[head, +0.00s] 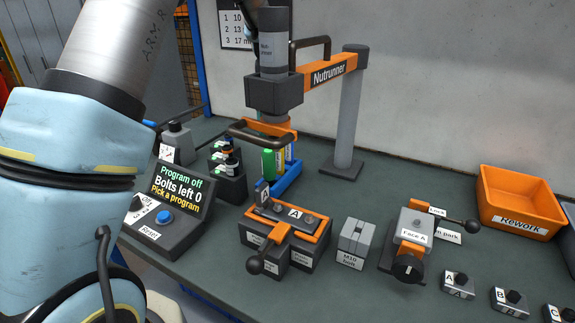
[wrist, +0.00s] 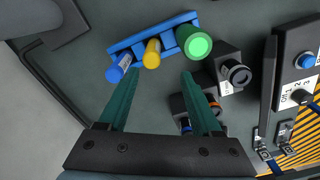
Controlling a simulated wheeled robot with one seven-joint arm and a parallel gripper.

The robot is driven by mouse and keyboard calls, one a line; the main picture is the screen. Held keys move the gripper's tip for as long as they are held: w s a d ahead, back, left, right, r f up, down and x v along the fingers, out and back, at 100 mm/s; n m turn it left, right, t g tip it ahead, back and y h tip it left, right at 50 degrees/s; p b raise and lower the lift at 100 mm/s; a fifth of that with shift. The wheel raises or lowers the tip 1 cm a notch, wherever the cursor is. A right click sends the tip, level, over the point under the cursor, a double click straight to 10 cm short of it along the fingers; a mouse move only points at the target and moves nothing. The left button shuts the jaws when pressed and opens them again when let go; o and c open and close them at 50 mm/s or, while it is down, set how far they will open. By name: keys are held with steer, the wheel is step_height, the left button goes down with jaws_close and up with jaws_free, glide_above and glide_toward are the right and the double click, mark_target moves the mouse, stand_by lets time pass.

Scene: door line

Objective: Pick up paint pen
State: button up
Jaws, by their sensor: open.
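In the wrist view a blue rack (wrist: 152,32) holds three capped cylinders in a row: a blue one (wrist: 119,67) with white lettering, a slimmer yellow one (wrist: 152,53), and a wider green one (wrist: 193,41). No readable label shows which is the paint pen. My gripper (wrist: 158,75) is open and empty; its two teal fingers reach toward the row, with the yellow cylinder between and beyond their tips. In the head view the green cylinder (head: 268,163) and blue rack (head: 287,180) stand behind the clamp fixture, partly hidden.
A control panel (head: 175,200), clamp fixture (head: 290,235) and Face A fixture (head: 412,235) crowd the front. An orange Rework bin (head: 520,200) sits right.

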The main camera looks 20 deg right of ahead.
mark_target(280, 158)
steer(key=shift+d+f, duration=0.15)
steer(key=shift+d, duration=0.7)
steer(key=shift+s+d+f, duration=0.15)
steer(key=shift+d+f, duration=0.05)
steer(key=shift+d, duration=0.05)
steer(key=shift+s+a+f+p, duration=0.1)
steer(key=shift+f+p, duration=0.35)
steer(key=shift+f, duration=0.7)
steer(key=shift+s+a+f+p, duration=0.15)
steer(key=shift+f+p, duration=0.35)
steer(key=shift+f, duration=0.7)
steer(key=shift+s+a+f+p, duration=0.1)
steer(key=shift+f+p, duration=0.35)
steer(key=shift+f, duration=0.7)
jaws_close()
